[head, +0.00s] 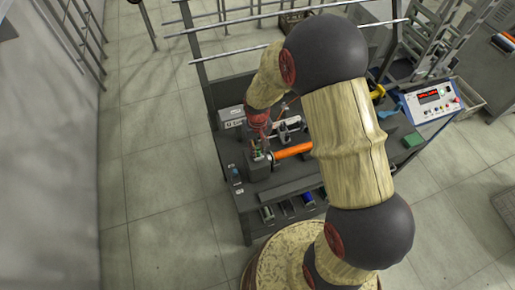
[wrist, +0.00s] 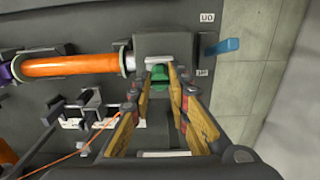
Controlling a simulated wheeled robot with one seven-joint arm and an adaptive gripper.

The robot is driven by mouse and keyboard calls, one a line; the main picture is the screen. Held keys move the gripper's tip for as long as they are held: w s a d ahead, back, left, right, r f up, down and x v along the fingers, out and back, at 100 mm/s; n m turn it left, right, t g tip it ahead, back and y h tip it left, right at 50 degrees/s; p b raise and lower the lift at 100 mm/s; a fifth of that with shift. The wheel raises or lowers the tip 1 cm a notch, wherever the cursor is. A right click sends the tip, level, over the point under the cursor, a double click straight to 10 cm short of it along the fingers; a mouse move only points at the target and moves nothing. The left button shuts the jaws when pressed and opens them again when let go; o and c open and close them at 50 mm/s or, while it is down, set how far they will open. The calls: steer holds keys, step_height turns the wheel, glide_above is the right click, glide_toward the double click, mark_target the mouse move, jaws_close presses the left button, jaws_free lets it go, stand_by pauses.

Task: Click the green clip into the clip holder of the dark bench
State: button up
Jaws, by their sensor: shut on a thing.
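The green clip (wrist: 159,75) is between my fingertips in the wrist view. In the head view a small bit of green (head: 257,154) shows below my gripper (head: 261,143). My gripper (wrist: 161,85) is shut on the clip, with its yellow-brown fingers on either side. The clip is at the near edge of a dark block (wrist: 165,43) with a light metal plate, likely the clip holder. I cannot tell whether the clip touches or sits in it. The dark bench (head: 290,187) lies under my arm.
An orange roll (wrist: 70,65) lies beside the block. A blue piece (wrist: 222,46) sticks out on its other side. A dark bracket (wrist: 85,107) and a thin orange thread are close to my fingers. A control box (head: 430,98) stands at the bench's right end.

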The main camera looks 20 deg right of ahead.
jaws_close()
steer(key=shift+r, duration=0.1)
step_height(320, 180, up, 4)
steer(key=p, duration=0.3)
steer(key=shift+r, duration=0.2)
steer(key=shift+s+f, duration=0.1)
